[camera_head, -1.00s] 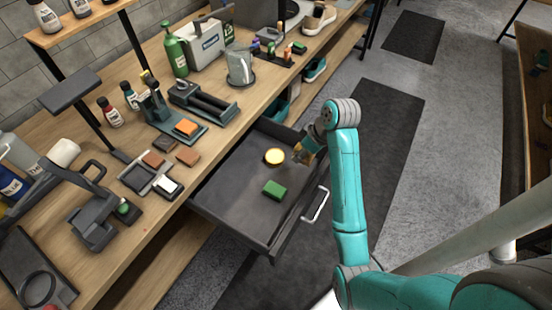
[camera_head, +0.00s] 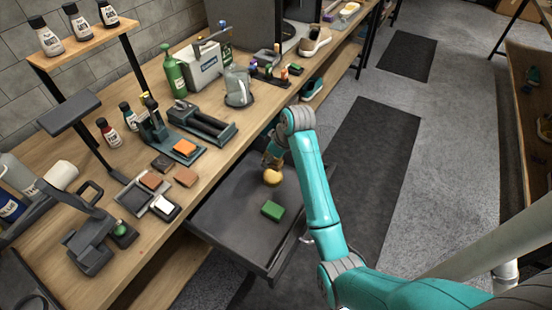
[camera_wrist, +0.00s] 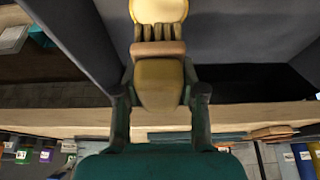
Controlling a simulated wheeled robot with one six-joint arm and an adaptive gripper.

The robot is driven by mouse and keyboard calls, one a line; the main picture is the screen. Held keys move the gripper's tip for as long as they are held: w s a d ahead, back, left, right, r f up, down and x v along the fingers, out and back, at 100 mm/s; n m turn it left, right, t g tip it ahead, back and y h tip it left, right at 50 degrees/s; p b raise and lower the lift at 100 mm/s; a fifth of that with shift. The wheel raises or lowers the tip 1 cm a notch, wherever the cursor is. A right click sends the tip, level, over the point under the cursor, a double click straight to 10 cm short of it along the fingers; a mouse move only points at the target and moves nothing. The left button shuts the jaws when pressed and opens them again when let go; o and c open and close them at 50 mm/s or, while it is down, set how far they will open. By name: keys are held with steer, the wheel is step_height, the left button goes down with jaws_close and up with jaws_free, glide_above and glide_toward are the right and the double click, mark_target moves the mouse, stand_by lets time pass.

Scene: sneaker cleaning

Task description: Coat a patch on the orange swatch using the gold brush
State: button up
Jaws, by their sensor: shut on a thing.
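The gold brush (camera_wrist: 159,85) is clamped between the fingers of my gripper (camera_wrist: 160,112) in the wrist view. Its bristle end points at a round yellow thing (camera_wrist: 158,9) and overlaps it there; I cannot tell whether they touch. In the head view, my gripper (camera_head: 272,160) is over the open drawer, right by the round yellow thing (camera_head: 273,178), and the brush is hard to make out. The orange swatch (camera_head: 185,147) lies on a dark stand on the bench, to the left of and apart from my gripper.
The open dark drawer (camera_head: 222,222) holds a green block (camera_head: 272,209). On the bench are brown blocks (camera_head: 186,177), a roller-like tool (camera_head: 202,122), a green bottle (camera_head: 173,70), a clear jug (camera_head: 238,86) and a black press-like stand (camera_head: 92,240).

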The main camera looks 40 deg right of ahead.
mark_target(271, 175)
steer(key=shift+f, duration=2.45)
steer(key=shift+f, duration=0.5)
steer(key=shift+r, duration=3.55)
